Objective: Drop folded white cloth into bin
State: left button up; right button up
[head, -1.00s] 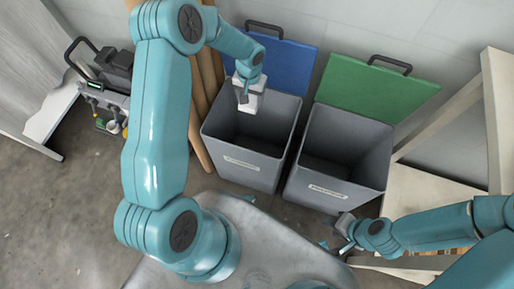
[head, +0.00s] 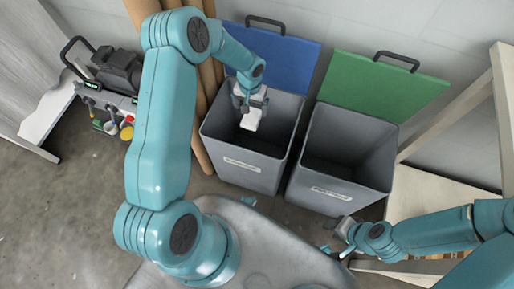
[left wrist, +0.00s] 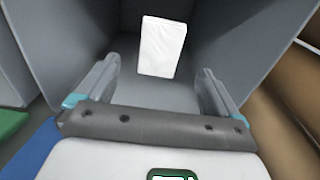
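The folded white cloth (head: 251,119) is in the mouth of the left grey bin (head: 240,168), the one with the blue lid. In the left wrist view the cloth (left wrist: 162,46) is a small white block against the bin's inside, clear of both fingers. I cannot tell whether it is falling or touching the bin. My left gripper (head: 251,101) is over this bin, pointing down. Its fingers (left wrist: 160,66) are spread wide with nothing between them. My right gripper (head: 336,248) is low in front of the right bin, apparently open and empty.
The right grey bin (head: 330,188) with a raised green lid (head: 385,87) stands close beside the left one. The blue lid (head: 268,57) is raised behind. Brown tubes (head: 196,115) stand left of the bins. A pale wooden frame (head: 455,110) is at the right.

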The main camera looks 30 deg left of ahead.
pick_arm(q)
notch_tip(320, 180, up, 16)
jog(key=p, duration=0.2)
jog(key=shift+r, duration=0.15)
dwell(0.6)
